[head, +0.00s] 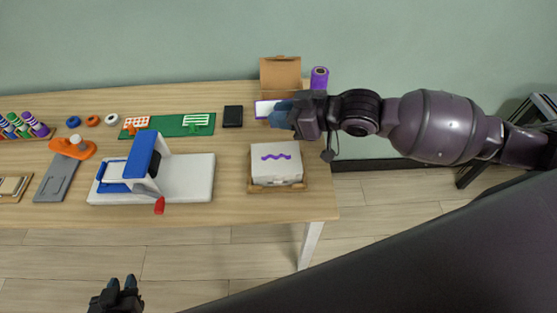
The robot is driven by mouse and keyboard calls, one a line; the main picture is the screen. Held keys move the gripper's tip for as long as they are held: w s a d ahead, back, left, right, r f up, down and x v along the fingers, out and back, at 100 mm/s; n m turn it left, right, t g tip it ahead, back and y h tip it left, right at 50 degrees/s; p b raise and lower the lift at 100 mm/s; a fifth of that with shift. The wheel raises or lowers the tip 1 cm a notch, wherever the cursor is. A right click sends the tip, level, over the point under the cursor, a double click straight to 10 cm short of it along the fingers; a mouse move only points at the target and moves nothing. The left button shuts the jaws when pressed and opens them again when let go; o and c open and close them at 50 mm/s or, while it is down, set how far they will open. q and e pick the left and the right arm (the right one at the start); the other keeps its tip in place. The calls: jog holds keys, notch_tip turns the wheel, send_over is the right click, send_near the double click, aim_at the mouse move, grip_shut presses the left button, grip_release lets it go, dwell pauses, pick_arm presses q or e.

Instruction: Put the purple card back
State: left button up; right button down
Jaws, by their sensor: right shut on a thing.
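The purple card (262,108), white with a purple border, shows at the back right of the table, in front of an open cardboard box (281,70). My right gripper (278,115) reaches in from the right and is shut on the card's right side, hiding part of it. Whether the card touches the box or the table is hard to tell. My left gripper (122,283) is low at the bottom left, in front of the table and away from everything, with its fingertips apart and nothing between them.
A purple roll (319,78) stands right of the cardboard box. A white box with a purple squiggle (276,156) sits on a wooden tray (251,187) in front. A black block (233,116), a green board (172,127) and a blue-and-white press (195,180) stand to the left.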

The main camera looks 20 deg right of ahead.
jog(key=b, duration=0.1)
send_over(281, 174)
notch_tip(281, 174, down, 14)
jog(key=shift+w+r, duration=0.1)
jog(key=shift+r, duration=0.05)
jog(key=shift+f, duration=2.4)
jog(key=shift+f, duration=0.15)
jog(key=c, duration=1)
grip_release()
jog(key=shift+f, duration=0.1)
